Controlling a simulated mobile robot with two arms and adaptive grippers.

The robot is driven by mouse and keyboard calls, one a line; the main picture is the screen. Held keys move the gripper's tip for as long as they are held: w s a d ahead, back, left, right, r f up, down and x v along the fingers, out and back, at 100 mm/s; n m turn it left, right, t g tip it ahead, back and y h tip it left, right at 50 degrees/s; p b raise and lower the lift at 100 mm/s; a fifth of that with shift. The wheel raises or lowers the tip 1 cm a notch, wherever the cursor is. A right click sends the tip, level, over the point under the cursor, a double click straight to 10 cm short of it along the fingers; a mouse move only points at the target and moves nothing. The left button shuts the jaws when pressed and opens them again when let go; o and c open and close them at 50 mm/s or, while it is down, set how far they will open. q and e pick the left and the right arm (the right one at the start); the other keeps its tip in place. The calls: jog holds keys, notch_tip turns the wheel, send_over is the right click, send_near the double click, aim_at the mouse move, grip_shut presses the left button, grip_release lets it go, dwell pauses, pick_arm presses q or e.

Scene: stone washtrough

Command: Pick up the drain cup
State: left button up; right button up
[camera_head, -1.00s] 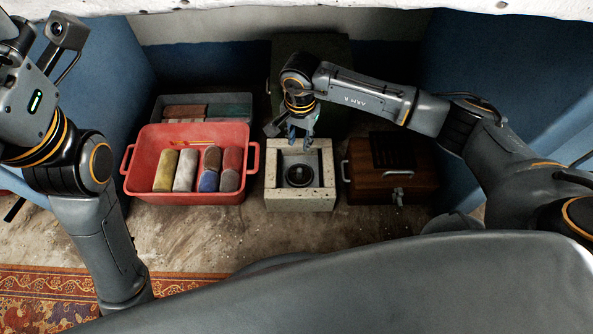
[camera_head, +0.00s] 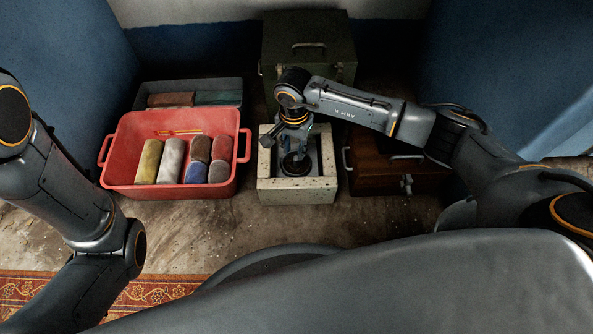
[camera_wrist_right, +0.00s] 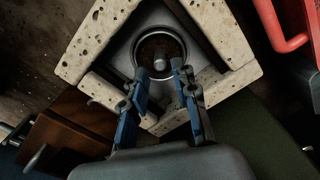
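The drain cup (camera_head: 295,167) is a dark round cup with a small knob in its middle. It sits in the basin of the speckled stone washtrough (camera_head: 297,191). In the right wrist view the drain cup (camera_wrist_right: 158,43) shows as a metal ring with a brownish inside and a grey knob. My right gripper (camera_head: 296,148) points down over it. In the wrist view its two blue fingers (camera_wrist_right: 160,72) are apart, with the knob just beyond and between the tips. Whether they touch it I cannot tell. My left gripper is out of the picture; only its arm shows.
A red tub (camera_head: 170,190) with several coloured rolls stands left of the trough, a grey tray (camera_head: 230,85) behind it. A brown wooden case (camera_head: 385,175) stands close on the right and a dark green box (camera_head: 308,35) behind.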

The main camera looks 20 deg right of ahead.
aim_at(296, 157)
jog(key=shift+f, duration=0.65)
jog(key=shift+f+b, duration=0.25)
jog(key=shift+b, duration=0.1)
jog(key=f+b, duration=0.5)
jog(key=shift+w+d, duration=0.2)
jog(key=shift+d, duration=0.15)
jog(key=shift+r, duration=0.15)
grip_shut()
